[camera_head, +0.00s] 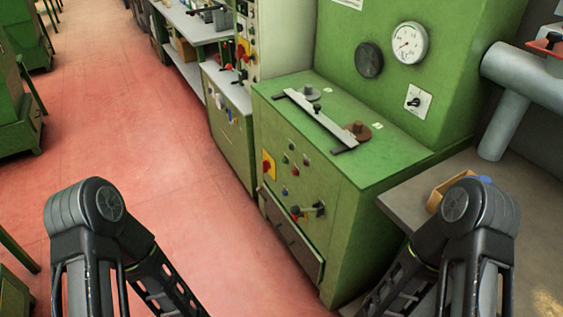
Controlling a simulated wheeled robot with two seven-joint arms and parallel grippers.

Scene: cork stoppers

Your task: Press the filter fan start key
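A green cabinet machine (340,225) stands right of centre. Its front face carries several small round buttons (291,147), some greenish, red or blue, too small to read. A yellow plate with a red switch (268,165) is at the front's left edge. A dark lever handle (318,208) with a red part beside it sits lower on the front. I cannot tell which button is the filter fan start key. My two black arms show at the lower left and lower right, apart from the machine. Both grippers are out of view.
A metal bar fixture (315,118) lies on the cabinet top. A gauge (409,43) and a dark round knob (369,60) are on the green upright behind. A grey table (400,199) with a wooden box (438,194) stands at right. The red floor (150,130) at left is clear.

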